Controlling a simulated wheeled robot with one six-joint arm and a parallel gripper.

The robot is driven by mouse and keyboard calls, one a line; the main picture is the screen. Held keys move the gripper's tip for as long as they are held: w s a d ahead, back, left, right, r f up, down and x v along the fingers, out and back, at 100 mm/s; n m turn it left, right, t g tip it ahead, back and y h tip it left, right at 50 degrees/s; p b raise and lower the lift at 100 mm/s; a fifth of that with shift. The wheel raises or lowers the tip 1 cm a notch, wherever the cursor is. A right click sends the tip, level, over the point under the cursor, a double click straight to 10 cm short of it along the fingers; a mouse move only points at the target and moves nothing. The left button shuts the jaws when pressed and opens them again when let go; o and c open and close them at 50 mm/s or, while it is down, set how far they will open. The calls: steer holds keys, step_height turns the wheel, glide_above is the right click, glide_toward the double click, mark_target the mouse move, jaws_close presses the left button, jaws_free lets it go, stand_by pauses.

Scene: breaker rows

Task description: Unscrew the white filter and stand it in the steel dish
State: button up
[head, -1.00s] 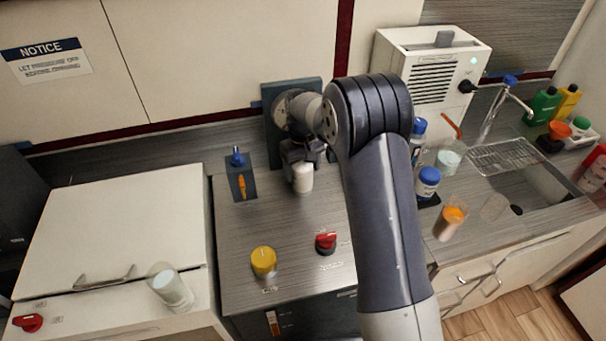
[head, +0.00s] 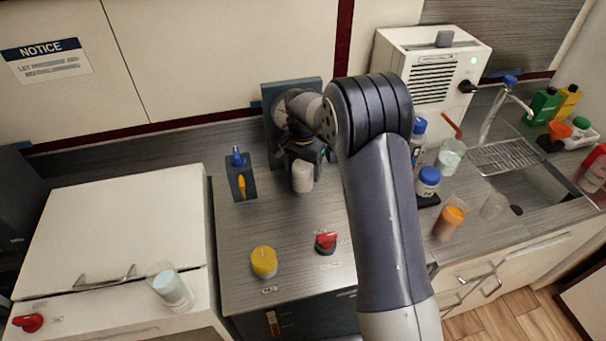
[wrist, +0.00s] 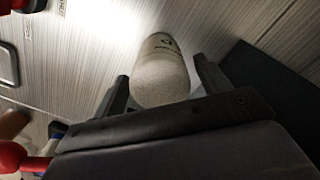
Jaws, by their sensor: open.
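The white filter (head: 302,178) hangs below the dark housing by the back wall panel, in the middle of the head view. In the wrist view the filter (wrist: 161,76) is a pale, rounded cylinder with small dark print at its far end. My gripper (head: 303,156) is at the filter's upper part. In the wrist view its two fingers stand apart, one on each side of the filter, and I cannot tell whether either touches it. The filter's upper end and thread are hidden by my gripper. I cannot make out the steel dish; my arm covers part of the counter.
A yellow knob (head: 264,262) and a red knob (head: 326,242) stand on the front counter. A dark holder with blue and orange parts (head: 240,178) is left of the filter. Blue-capped bottles (head: 427,183) and an orange-filled beaker (head: 449,220) are right of my arm.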

steer(key=m, duration=0.6)
steer(key=shift+c, duration=0.2)
steer(key=c, duration=0.9)
steer(key=shift+n, duration=2)
steer(key=shift+r, duration=0.1)
steer(key=shift+r+p, duration=1.65)
steer(key=shift+r, duration=0.8)
